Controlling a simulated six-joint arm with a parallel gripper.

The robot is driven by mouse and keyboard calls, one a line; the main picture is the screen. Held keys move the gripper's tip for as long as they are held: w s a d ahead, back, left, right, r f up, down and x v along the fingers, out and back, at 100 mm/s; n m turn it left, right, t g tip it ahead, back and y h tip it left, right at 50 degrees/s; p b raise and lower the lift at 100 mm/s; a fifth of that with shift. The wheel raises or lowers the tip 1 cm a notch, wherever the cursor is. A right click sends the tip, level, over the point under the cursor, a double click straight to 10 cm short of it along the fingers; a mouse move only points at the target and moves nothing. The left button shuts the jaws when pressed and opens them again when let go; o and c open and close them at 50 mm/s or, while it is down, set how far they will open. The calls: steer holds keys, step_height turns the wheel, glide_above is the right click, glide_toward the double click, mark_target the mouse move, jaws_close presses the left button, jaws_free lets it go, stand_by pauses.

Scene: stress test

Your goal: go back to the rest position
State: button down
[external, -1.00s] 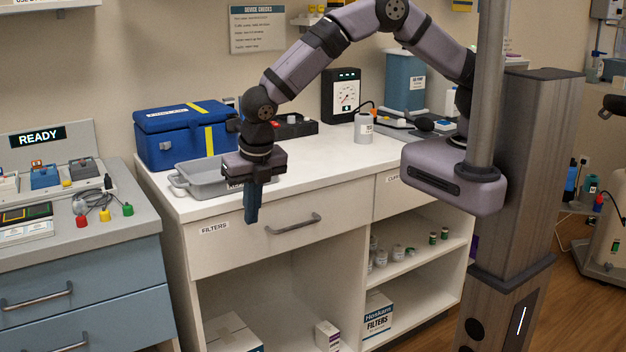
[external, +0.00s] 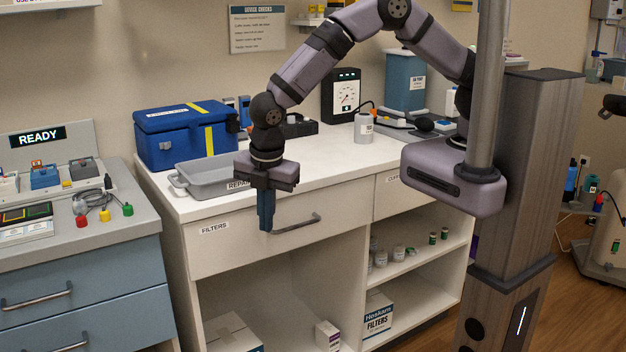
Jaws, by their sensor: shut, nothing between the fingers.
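My gripper (external: 266,226) points straight down in front of the counter's front edge, before the drawer labelled FILTERS (external: 225,240). Its dark blue fingers are together and nothing shows between them. The drawer is shut, and its grey handle (external: 300,225) is just to the right of the fingertips. I cannot tell from this view whether the fingers touch the drawer front. My arm reaches over from the column on the right, bent high at the elbow.
A grey tray (external: 178,181) lies on the white counter behind my gripper, beside a blue case (external: 170,150). A white-grey jar (external: 363,128) and a gauge box (external: 346,92) stand further right. Open shelves below hold small jars and boxes. The counter's middle (external: 330,155) is clear.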

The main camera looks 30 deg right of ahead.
steer(key=s+d+f+m+g+h, duration=0.25)
steer(key=s+d+m, duration=0.35)
steer(key=d, duration=0.4)
steer(key=w+d+r+m+y, duration=0.1)
steer(key=w+d+r+m, duration=0.2)
steer(key=d+m, duration=0.3)
steer(key=w+d+r+m+y, duration=0.1)
steer(key=w+d+r+m, duration=0.2)
steer(key=d+m, duration=0.4)
steer(key=w+d+r+m+y, duration=0.1)
steer(key=w+d+r+m, duration=0.2)
steer(key=d, duration=1.7)
steer(key=shift+d+r+m, duration=0.35)
steer(key=shift+r+m, duration=1)
steer(key=shift+m, duration=0.45)
steer(key=shift+t, duration=0.25)
